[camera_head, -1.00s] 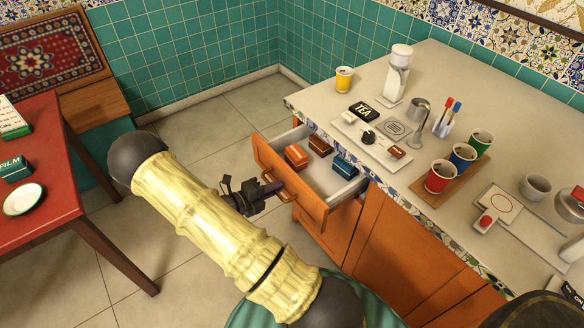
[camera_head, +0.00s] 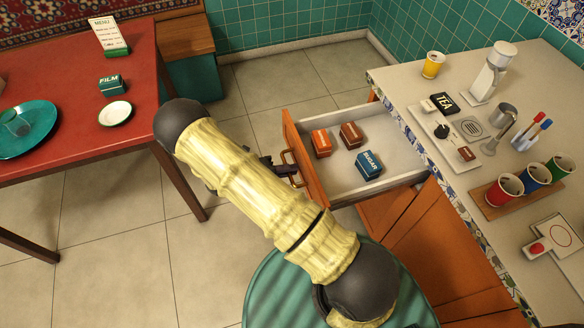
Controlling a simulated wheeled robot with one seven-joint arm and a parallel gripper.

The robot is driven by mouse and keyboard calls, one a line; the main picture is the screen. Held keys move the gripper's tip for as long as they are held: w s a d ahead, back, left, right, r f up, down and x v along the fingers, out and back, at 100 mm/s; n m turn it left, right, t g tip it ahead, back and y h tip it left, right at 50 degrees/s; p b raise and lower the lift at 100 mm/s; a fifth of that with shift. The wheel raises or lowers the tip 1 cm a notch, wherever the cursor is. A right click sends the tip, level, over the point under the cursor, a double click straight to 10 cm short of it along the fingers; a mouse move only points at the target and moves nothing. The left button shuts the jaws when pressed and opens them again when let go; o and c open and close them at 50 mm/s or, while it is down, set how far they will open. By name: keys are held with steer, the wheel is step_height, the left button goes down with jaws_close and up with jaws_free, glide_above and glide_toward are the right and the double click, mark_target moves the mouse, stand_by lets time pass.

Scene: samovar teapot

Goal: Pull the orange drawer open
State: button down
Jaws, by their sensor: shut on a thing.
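The orange drawer (camera_head: 306,164) stands well out from the cabinet, and its pale inside is in plain view. Inside it lie an orange box (camera_head: 321,143), a brown box (camera_head: 351,134) and a blue sugar box (camera_head: 368,165). The drawer's curved handle (camera_head: 289,166) is on its front. My gripper (camera_head: 284,170) is at the handle and shut on it. My pale yellow arm hides part of the gripper, so the fingertips show only in part.
The counter (camera_head: 400,82) on the right carries cups, a tea box (camera_head: 444,103) and coffee tools. A red table (camera_head: 130,125) at the left holds a teal plate (camera_head: 25,128), a small white dish (camera_head: 115,112) and a film box (camera_head: 112,85). Tiled floor (camera_head: 250,95) lies clear between them.

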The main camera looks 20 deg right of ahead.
steer(key=shift+s+f, duration=0.1)
steer(key=c, duration=1.6)
jaws_free()
steer(key=v, duration=1.7)
steer(key=shift+a, duration=0.25)
steer(key=shift+d, duration=0.1)
